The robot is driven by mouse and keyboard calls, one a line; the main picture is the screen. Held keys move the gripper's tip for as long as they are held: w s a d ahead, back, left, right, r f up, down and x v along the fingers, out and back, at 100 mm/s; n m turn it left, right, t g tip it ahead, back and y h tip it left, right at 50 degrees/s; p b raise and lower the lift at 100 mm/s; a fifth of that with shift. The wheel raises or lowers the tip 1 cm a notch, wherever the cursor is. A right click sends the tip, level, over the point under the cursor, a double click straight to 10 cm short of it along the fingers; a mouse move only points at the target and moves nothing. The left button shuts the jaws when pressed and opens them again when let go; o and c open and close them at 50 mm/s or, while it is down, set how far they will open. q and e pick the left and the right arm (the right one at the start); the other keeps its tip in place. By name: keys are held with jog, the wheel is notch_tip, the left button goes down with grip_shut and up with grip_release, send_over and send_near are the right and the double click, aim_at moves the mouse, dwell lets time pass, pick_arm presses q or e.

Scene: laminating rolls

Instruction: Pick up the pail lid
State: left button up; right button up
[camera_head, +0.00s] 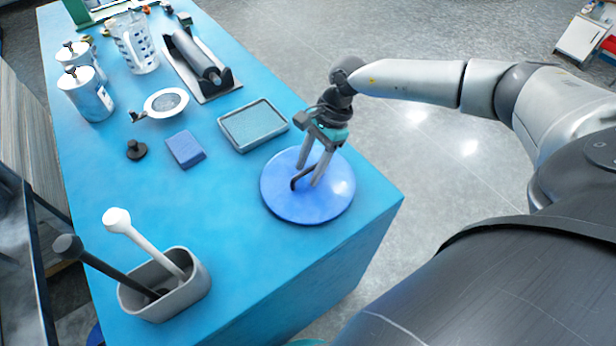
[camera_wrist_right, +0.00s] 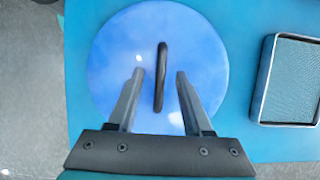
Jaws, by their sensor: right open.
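The pail lid (camera_head: 332,202) is a round blue disc with a dark bar handle, lying flat on the blue table near its right corner. My right gripper (camera_head: 311,176) is over the lid from above, with its fingers at the handle (camera_head: 295,182). In the right wrist view the fingers of the right gripper (camera_wrist_right: 158,75) are open, one on each side of the handle (camera_wrist_right: 161,75), with a gap on both sides. The lid (camera_wrist_right: 205,50) fills the middle of that view. My left gripper is not in view.
A grey tray (camera_head: 222,122) lies just beyond the lid; it also shows in the right wrist view (camera_wrist_right: 263,85). A blue block (camera_head: 186,148), a roller (camera_head: 203,60), and a grey holder (camera_head: 205,283) with two handled tools stand on the table (camera_head: 240,230). The table's front middle is clear.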

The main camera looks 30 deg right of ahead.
jog(key=shift+a+f, duration=0.25)
jog(key=shift+f, duration=0.35)
grip_shut()
